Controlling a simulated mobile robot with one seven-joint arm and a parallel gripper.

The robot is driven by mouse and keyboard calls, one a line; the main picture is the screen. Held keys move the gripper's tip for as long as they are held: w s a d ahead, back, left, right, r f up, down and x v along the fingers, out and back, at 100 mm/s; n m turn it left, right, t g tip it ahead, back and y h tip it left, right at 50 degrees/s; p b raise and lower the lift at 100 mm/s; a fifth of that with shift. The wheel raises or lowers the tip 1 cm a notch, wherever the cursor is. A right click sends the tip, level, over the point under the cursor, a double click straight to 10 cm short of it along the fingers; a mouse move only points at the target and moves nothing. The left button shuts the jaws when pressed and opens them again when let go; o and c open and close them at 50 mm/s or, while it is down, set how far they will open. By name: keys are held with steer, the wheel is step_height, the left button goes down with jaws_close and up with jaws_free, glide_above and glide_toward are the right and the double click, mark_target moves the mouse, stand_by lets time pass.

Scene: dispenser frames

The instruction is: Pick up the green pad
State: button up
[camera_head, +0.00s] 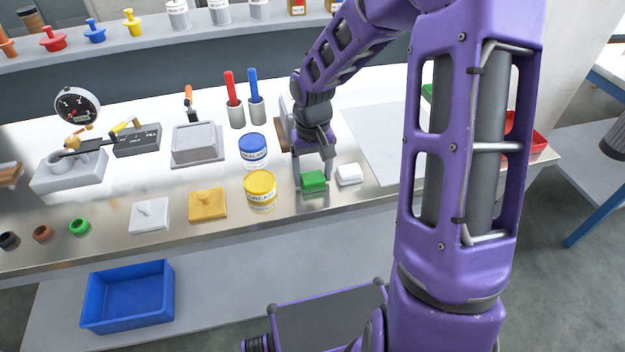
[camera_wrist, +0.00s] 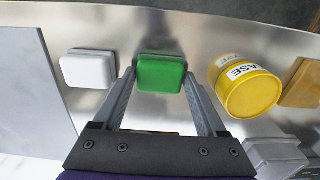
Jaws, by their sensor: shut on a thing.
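The green pad (camera_head: 314,181) is a small rounded block near the front edge of the steel counter. My gripper (camera_head: 313,172) reaches down to it from above, with a finger on each side. In the wrist view the green pad (camera_wrist: 161,74) sits between the two fingertips (camera_wrist: 160,82), which are shut on its sides. Its underside is hidden, so I cannot tell whether it touches the counter.
A white pad (camera_head: 348,174) stands close on the right of the green pad. A yellow grease tub (camera_head: 260,190) and a blue sealant tub (camera_head: 253,151) stand to the left. A pale flat board (camera_head: 380,140) lies to the right. A blue bin (camera_head: 127,296) is below the counter.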

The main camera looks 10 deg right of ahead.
mark_target(313, 176)
steer(key=c, duration=0.3)
steer(key=shift+r, duration=0.1)
step_height(313, 176, up, 10)
steer(key=p, duration=0.1)
